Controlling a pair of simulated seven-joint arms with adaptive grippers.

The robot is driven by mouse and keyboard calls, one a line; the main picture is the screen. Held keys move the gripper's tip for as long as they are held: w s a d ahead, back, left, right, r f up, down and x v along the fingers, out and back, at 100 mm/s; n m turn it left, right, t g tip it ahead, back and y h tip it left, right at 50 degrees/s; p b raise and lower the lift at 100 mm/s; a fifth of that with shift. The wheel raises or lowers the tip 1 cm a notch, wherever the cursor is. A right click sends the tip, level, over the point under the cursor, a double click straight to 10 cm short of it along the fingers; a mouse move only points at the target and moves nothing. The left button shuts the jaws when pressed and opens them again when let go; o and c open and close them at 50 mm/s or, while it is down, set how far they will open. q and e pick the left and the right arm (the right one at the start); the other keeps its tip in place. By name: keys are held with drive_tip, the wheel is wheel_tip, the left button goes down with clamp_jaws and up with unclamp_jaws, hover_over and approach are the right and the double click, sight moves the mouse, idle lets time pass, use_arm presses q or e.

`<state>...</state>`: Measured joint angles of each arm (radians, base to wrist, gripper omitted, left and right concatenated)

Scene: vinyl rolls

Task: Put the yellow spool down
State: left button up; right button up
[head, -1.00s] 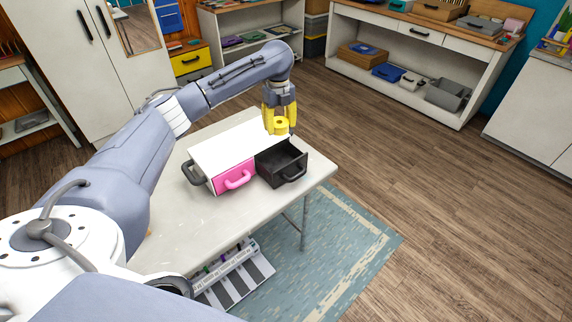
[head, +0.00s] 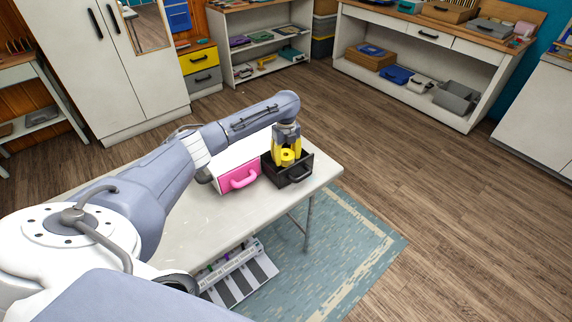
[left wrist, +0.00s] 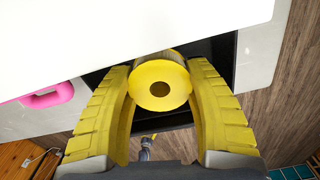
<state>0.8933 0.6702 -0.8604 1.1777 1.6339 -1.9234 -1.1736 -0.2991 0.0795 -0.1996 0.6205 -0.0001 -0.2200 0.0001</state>
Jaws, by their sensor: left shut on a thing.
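The yellow spool (head: 287,157) is a short cylinder with a hole in its face. My left gripper (head: 287,150), with yellow fingers, is shut on it and points down over the open black drawer (head: 294,176). The spool looks to be at about the height of the drawer's rim; whether it touches the drawer floor cannot be told. In the left wrist view the spool (left wrist: 150,72) sits between both fingers, with the dark drawer (left wrist: 120,75) behind it. My right gripper is not in view.
The drawer sticks out of a white box (left wrist: 110,35), beside a shut pink drawer (head: 240,176). They stand on a light table (head: 200,228) near its right edge. The table's front part is clear. Shelves and a cabinet (head: 115,70) stand further back.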

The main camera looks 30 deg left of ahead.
sight(286, 164)
use_arm(q)
drive_tip(key=shift+f, duration=2.05)
drive_tip(key=shift+f, duration=0.1)
drive_tip(key=o, duration=1.4)
wheel_tip(286, 164, up, 12)
drive_tip(key=shift+r, duration=0.15)
